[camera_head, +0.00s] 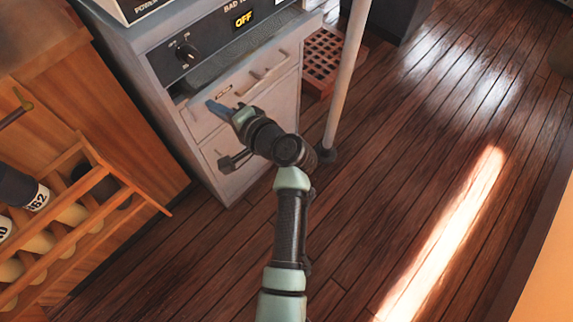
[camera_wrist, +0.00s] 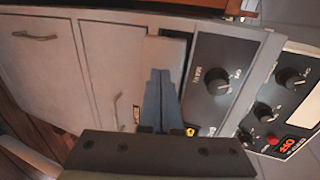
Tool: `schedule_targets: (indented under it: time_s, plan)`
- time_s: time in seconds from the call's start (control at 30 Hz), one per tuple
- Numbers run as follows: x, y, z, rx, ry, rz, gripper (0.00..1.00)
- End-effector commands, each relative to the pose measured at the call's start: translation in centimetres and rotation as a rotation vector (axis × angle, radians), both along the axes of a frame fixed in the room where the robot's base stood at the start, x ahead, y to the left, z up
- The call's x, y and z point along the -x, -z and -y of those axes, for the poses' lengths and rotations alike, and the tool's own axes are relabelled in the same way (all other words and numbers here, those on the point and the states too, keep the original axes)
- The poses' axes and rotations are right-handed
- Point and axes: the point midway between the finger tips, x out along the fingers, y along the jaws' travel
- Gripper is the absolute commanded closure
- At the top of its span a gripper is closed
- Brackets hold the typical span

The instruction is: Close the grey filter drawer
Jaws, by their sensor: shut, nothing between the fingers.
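The grey filter drawer (camera_head: 272,97) is the upper drawer of a grey cabinet, below a dark control panel. It stands out a little, with a dark gap and a grey filter surface (camera_head: 232,66) showing behind its front's top edge. Its bar handle (camera_head: 268,75) is on the front. The drawer front also shows in the wrist view (camera_wrist: 98,60), with a dark opening beside its edge. My gripper (camera_head: 214,106) is shut and empty, its blue fingers (camera_wrist: 160,88) at the drawer's upper left front. I cannot tell whether they touch it. My arm hides part of the lower front.
A lower drawer (camera_head: 243,178) is below, looking closed. A white pole (camera_head: 345,85) stands close right of the cabinet, beside a red-brown grated box (camera_head: 325,62). A wooden rack (camera_head: 95,205) with bottles is at left. The plank floor at right is clear.

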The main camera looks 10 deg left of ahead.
Motion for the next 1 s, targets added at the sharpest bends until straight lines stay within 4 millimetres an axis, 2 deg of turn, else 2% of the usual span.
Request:
schedule_targets:
  time_s: [0.03,0.1,0.33,0.6,1.0]
  plan:
    - [-0.8,0.3,-1.4,0.0,-0.004,0.004,1.0]
    - [-1.6,0.3,-2.8,0.001,-0.003,0.003,1.0]
    - [-3.5,0.2,-6.0,0.0,0.0,0.001,1.0]
    - [-4.2,0.0,-7.2,-0.001,0.001,0.001,1.0]
    - [-4.2,-0.3,-7.4,-0.002,-0.001,0.006,1.0]
